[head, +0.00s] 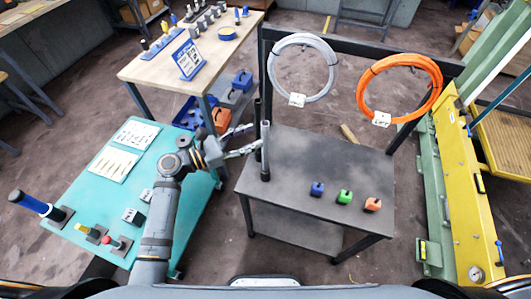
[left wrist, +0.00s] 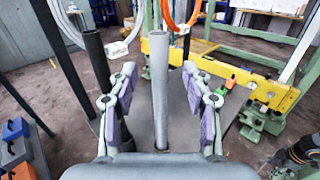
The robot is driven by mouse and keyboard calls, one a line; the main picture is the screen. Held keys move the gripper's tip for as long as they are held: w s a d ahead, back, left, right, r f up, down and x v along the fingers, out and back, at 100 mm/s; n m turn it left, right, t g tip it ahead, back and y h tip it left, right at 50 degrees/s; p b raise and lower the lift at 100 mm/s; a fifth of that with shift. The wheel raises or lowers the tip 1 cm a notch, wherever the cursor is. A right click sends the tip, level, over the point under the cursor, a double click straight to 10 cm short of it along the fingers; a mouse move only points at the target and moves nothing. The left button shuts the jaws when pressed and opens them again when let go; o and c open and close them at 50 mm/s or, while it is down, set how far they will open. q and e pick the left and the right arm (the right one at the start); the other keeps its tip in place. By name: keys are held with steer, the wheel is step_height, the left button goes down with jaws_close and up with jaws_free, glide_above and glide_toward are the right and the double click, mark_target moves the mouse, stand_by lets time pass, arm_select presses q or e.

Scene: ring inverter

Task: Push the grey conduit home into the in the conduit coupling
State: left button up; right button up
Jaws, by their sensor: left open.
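The grey conduit (head: 265,150) stands upright near the left edge of the dark table. It also shows in the left wrist view (left wrist: 159,95), rising between my fingers with a gap on each side. My left gripper (head: 252,138) is open, with its fingers reaching toward the conduit from the left. In the left wrist view the gripper (left wrist: 159,75) has purple pads on either side of the conduit. The conduit's foot sits at a dark base (head: 265,177); I cannot tell how deep it is in the coupling. My right gripper is not in view.
A black post (head: 257,115) stands close behind the conduit. White (head: 329,85) and orange (head: 437,85) coils hang behind. The table's middle is clear.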

mark_target(265, 132)
arm_select(q)
steer(key=shift+w+d, duration=0.15)
steer(key=shift+d, duration=0.1)
steer(key=p+x, duration=0.2)
steer(key=x, duration=0.3)
steer(key=shift+f, duration=0.2)
steer(key=shift+a, duration=0.15)
steer(key=c, duration=0.3)
jaws_close()
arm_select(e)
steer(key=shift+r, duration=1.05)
